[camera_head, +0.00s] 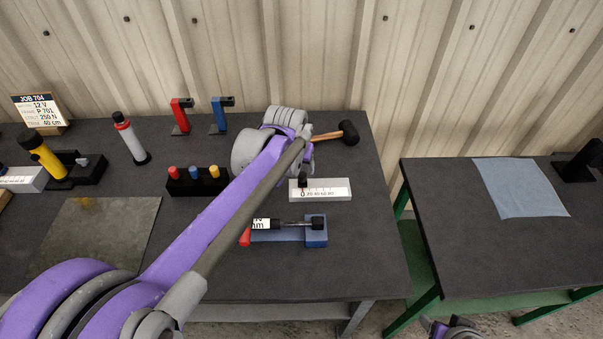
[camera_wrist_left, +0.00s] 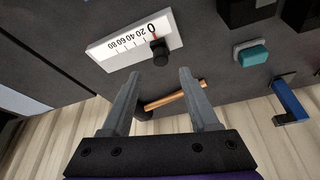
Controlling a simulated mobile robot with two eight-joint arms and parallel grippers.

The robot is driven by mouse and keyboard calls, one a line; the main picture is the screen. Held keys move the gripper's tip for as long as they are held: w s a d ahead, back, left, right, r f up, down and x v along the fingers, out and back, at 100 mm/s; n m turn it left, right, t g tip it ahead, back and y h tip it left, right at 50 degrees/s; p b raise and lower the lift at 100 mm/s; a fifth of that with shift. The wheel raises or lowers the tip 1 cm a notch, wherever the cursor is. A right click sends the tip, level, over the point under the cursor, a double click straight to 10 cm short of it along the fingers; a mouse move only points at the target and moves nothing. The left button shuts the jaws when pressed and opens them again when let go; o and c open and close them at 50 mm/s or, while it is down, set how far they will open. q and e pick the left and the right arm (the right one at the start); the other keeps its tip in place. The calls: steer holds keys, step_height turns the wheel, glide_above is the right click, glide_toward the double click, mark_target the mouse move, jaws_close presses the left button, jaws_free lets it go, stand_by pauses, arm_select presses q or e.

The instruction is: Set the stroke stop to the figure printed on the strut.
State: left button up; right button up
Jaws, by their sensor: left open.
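The stroke stop is a white scale block (camera_head: 330,188) printed 0 20 40 60 80, right of the middle of the bench. Its black knob, with a red mark, is at the 0 end; in the left wrist view the knob (camera_wrist_left: 160,52) shows clearly. My left gripper (camera_wrist_left: 172,76) is open, its fingertips just short of the knob, with nothing between them. In the head view its fingers are hidden by my arm.
A mallet (camera_head: 348,133) lies behind the scale block. A rack of coloured pegs (camera_head: 196,182) and red and blue stands (camera_head: 180,115) are left of it. A job sign (camera_head: 40,111) stands at the far left. Another table (camera_head: 440,230) with a blue cloth (camera_head: 520,187) is at right.

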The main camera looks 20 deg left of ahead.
mark_target(302, 175)
arm_select(q)
steer(key=x, duration=0.6)
steer(key=shift+w+a+f, duration=0.1)
steer(key=shift+w+f, duration=0.05)
steer(key=shift+f, duration=0.25)
jaws_close()
stand_by(1.0)
